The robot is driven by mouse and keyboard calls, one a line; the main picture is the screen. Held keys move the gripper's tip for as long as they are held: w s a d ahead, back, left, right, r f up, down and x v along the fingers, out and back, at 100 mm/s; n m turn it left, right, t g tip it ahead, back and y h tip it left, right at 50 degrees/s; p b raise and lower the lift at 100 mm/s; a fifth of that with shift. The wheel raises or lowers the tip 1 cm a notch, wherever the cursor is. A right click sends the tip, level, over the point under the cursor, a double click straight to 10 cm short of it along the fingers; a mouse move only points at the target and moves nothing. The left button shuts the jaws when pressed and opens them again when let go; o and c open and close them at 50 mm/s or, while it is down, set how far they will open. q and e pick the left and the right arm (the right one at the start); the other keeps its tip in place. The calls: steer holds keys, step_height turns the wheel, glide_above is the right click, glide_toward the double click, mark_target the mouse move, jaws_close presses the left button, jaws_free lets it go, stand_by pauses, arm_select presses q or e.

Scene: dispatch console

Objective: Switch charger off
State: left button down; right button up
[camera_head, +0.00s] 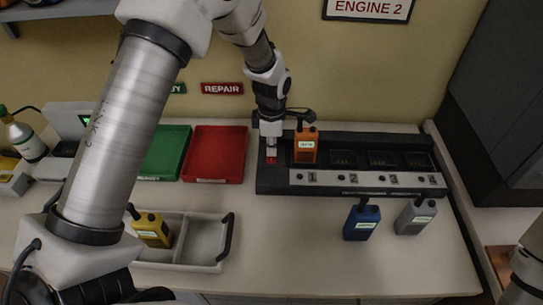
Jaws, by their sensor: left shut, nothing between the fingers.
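The black charger (345,192) stands at the back right of the table, with numbered bays. A small red part, which looks like its switch (271,161), sits at its left end. My left gripper (271,150) is shut and empty, pointing down right at this red part. I cannot tell whether the fingertips touch it. The gripper partly hides the red part, so the switch's position is unclear. An orange radio (305,147) stands upright in bay 1. The other bays look empty. My right gripper is out of view; only part of my right arm shows at the right edge.
A blue radio (362,222) and a grey radio (416,217) stand in front of the charger. A yellow radio (152,231) is in a pale divided tray (190,265). Green (166,153) and red (216,154) trays lie left of the charger. The front right table is clear.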

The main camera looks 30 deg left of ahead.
arm_select(q)
steer(key=shift+r+p, duration=3.2)
steer(key=shift+r, duration=0.35)
steer(key=shift+f, duration=0.1)
